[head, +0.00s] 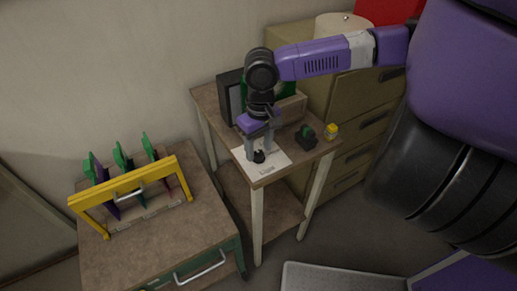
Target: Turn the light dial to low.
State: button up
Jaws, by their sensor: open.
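The light dial (259,156) is a small black knob on a pale plate (275,167) marked "Light", near the front corner of the small wooden table. My gripper (259,149) points down at the dial, with its grey fingers on or just above the knob. The fingers are apart, and I cannot tell whether they touch the knob. Part of the knob is hidden behind the fingers. The pointer and the setting marks are too small to read.
A small dark green-topped object (305,137) and a yellow jar (331,131) stand right of the plate. A dark upright box (231,97) stands behind my gripper. A lower cabinet (170,235) at left bears a yellow-framed rack (125,190). Drawers (372,125) stand behind.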

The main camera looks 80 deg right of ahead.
jog(key=shift+f, duration=0.5)
jog(key=shift+c, duration=0.4)
grip_shut()
jog(key=shift+r, duration=0.1)
jog(key=m+p, duration=0.3)
jog(key=shift+w+a+r+m+p, duration=0.1)
jog(key=shift+r+m+p, duration=0.05)
jog(key=shift+m+p, duration=0.15)
jog(key=m+p, duration=0.2)
jog(key=m, duration=0.1)
jog(key=shift+p, duration=0.35)
jog(key=shift+m+p, duration=0.7)
jog(key=shift+m, duration=0.4)
